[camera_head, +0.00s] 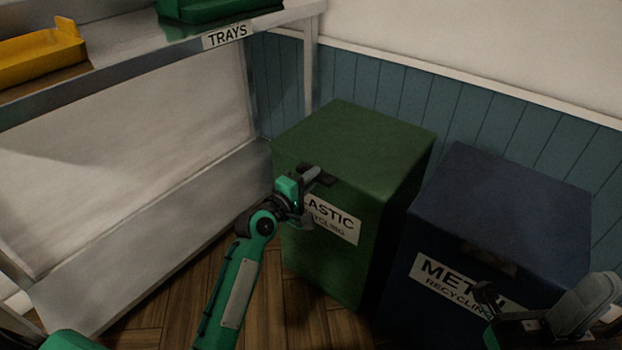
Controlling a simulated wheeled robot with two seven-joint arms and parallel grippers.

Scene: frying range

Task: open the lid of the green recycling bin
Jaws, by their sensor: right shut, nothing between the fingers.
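The green recycling bin (388,190) stands against the wall, with a flat green lid (355,135) that looks shut. A white label reading plastic recycling (335,222) is on its front, partly covered by my gripper. A dark handle (326,181) sits at the lid's front edge. My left gripper (308,190) is at the bin's front by this handle; whether it touches the handle, and how its fingers stand, is unclear. My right gripper (490,298) is shut and empty at the lower right, in front of the blue bin.
A dark blue metal recycling bin (510,205) stands close to the right of the green one. A steel shelf unit (190,215) at the left holds a yellow tray (40,55) and a green tray (215,10). Bare wooden floor (180,315) shows in front.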

